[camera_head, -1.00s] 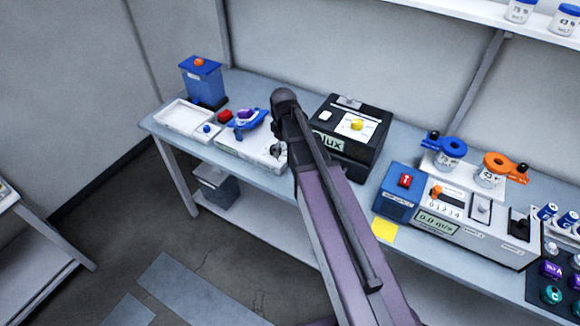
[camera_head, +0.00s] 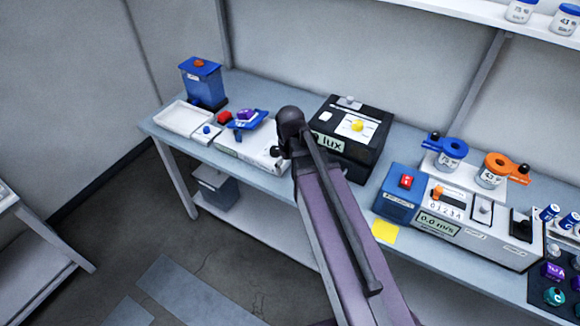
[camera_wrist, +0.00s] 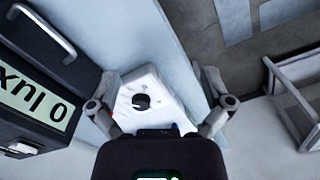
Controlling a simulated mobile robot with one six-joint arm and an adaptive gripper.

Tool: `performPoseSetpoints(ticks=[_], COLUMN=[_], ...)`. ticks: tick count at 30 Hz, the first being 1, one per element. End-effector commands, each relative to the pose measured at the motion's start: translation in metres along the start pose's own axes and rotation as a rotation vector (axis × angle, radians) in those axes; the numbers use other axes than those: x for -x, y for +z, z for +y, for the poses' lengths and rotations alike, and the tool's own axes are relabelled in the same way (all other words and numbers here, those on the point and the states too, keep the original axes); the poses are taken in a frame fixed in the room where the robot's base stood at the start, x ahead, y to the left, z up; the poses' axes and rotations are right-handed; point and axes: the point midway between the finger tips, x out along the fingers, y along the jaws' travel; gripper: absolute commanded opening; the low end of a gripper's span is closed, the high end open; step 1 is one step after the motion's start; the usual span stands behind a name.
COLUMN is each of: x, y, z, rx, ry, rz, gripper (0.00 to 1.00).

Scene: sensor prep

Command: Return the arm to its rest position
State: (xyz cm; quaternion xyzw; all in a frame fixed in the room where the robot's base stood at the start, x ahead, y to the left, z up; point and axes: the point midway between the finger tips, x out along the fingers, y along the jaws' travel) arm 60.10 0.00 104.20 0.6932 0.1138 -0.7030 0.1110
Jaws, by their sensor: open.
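My gripper (camera_wrist: 158,85) shows in the wrist view with its two grey fingers spread wide apart. Nothing is held between them. Beyond the fingers is a white device (camera_wrist: 165,78) with a black round knob, on the bench; I cannot tell the exact distance. In the head view my arm (camera_head: 340,240) reaches up from the bottom edge, and its dark joint is in front of the bench, between the white device (camera_head: 248,150) and the black lux box (camera_head: 375,151). The gripper is mostly hidden behind the arm there.
The bench (camera_head: 300,199) also carries a blue bin (camera_head: 203,85), a white tray (camera_head: 180,118), a blue holder (camera_head: 246,122) and a wind-speed console (camera_head: 480,232). The lux box (camera_wrist: 40,110) stands close left of my gripper in the wrist view. Open floor (camera_head: 120,235) lies in front.

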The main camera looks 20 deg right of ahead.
Motion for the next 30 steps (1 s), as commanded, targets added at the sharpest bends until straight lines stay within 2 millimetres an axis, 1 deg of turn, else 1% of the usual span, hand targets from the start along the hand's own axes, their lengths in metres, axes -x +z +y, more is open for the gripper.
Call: performPoseSetpoints(ticks=[4, 7, 15, 18, 21, 30], x=[0.0, -0.002, -0.008, -0.009, -0.009, -0.009], y=[0.002, 0.01, 0.051, 0.059, 0.061, 0.06], z=[-0.001, -0.003, -0.016, -0.019, -0.019, -0.019], rx=[-0.006, -0.039, -0.241, -0.297, -0.321, -0.321], ry=[0.0, 0.001, 0.004, 0.005, 0.005, 0.005], rz=[0.0, 0.001, 0.01, 0.012, 0.013, 0.013], gripper=[1.0, 1.0, 1.0, 1.0, 1.0, 1.0])
